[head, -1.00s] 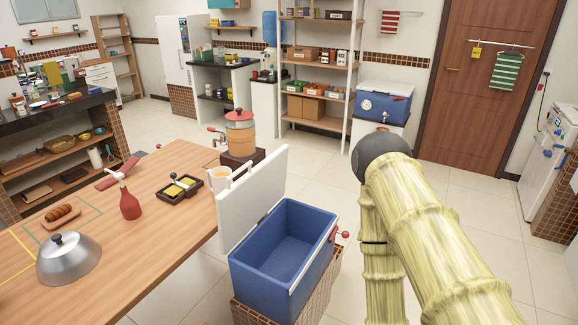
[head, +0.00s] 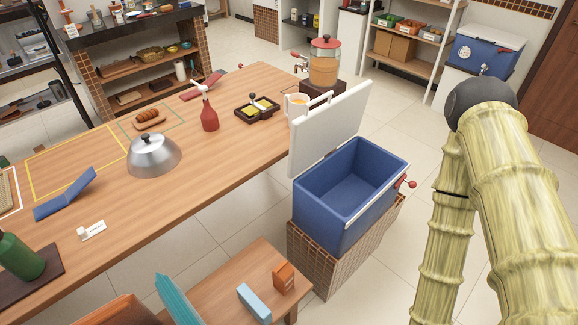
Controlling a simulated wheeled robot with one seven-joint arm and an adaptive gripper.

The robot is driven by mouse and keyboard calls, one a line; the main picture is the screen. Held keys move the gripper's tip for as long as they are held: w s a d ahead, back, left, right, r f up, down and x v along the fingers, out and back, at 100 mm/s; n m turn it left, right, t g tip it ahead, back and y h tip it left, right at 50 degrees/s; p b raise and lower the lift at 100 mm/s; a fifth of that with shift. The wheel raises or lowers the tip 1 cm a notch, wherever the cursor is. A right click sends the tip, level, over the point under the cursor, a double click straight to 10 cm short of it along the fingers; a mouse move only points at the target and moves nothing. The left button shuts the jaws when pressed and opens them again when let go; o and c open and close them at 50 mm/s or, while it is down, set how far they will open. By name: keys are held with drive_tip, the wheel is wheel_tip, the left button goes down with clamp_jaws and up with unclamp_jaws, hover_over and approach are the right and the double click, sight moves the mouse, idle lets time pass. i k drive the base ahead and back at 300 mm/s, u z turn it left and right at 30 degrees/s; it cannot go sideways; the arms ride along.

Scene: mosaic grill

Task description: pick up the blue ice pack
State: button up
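A light blue block (head: 254,303), which looks like the ice pack, lies on a low wooden table at the bottom of the head view. An orange-brown box (head: 284,278) stands just to its right. A darker blue bent object (head: 65,194) lies on the long table at the left; I cannot tell what it is. The open blue cooler (head: 347,207) stands on a tiled block, its white lid raised, and the part of its inside that I see looks empty. My bamboo-patterned arm fills the right side, but my gripper is out of view.
The long wooden table (head: 215,170) holds a metal dome (head: 153,155), a red bottle (head: 209,114), a drink dispenser (head: 324,62) and a green bottle (head: 20,256). A teal upright object (head: 177,300) stands beside the low table. Tiled floor is clear around the cooler.

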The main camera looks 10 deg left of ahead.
sight(250, 300)
drive_tip(key=z, duration=1.3)
drive_tip(key=k, duration=0.6)
drive_tip(key=u, duration=3)
drive_tip(key=k, duration=0.9)
drive_tip(key=z, duration=0.55)
drive_tip(key=i, duration=0.5)
drive_tip(key=z, duration=0.05)
